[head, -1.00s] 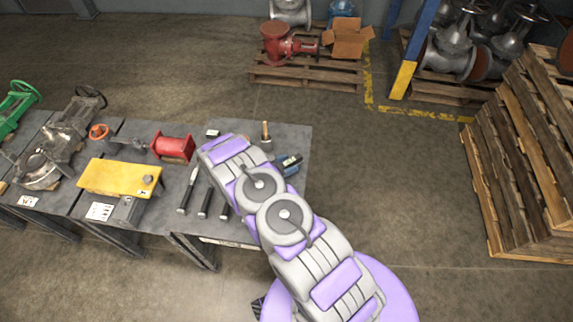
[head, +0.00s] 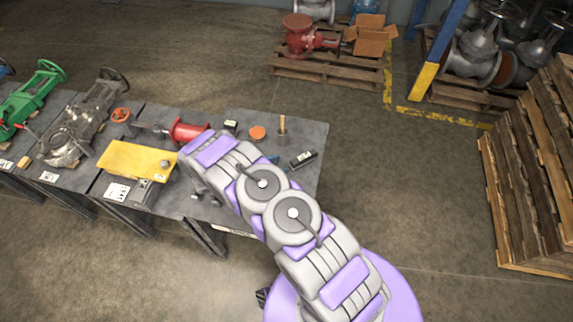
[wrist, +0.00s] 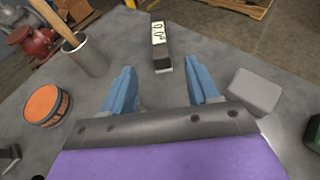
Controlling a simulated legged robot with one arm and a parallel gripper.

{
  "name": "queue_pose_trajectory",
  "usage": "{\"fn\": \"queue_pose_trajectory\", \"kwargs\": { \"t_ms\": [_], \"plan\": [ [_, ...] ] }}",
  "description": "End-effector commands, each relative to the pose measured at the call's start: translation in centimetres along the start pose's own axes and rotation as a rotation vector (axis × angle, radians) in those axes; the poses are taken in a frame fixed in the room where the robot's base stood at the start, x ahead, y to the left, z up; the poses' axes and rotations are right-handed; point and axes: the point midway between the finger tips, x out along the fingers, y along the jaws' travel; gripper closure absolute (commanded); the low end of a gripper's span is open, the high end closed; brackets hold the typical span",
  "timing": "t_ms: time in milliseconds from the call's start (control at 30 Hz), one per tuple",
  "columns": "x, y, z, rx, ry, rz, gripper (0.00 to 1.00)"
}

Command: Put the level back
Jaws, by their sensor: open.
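The level (wrist: 161,50) is a dark block with a lit display, on the grey workbench in the wrist view. In the head view the level (head: 303,160) lies near the bench's right end. My gripper (wrist: 158,78) has its two blue fingers apart, with nothing between them. The level is just ahead of the fingertips, clear of them. In the head view most of the gripper is hidden behind my arm; a bit of blue shows left of the level.
A cup with a wooden handle (wrist: 88,55) and an orange tin (wrist: 45,105) stand to the left in the wrist view. A grey block (wrist: 254,92) is close right of the fingers. A red cylinder (head: 188,131) and yellow box (head: 137,160) are farther along the bench.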

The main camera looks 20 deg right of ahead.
Motion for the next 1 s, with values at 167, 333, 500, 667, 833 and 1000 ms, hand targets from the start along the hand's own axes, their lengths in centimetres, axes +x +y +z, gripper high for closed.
{"fn": "queue_pose_trajectory", "kwargs": {
  "t_ms": [167,333,500,667,833,1000],
  "plan": [
    [-0.7,0.0,2.4,0.054,0.01,-0.033,0.4],
    [-1.6,-1.3,8.1,0.183,0.034,-0.127,0.4],
    [-2.9,-3.5,13.8,0.328,0.07,-0.235,0.4],
    [-4.4,-6.2,18.6,0.465,0.11,-0.335,0.4],
    [-6.3,-9.6,22.9,0.607,0.16,-0.44,0.4],
    [-8.4,-13.4,26.4,0.742,0.217,-0.544,0.4]
  ]
}}
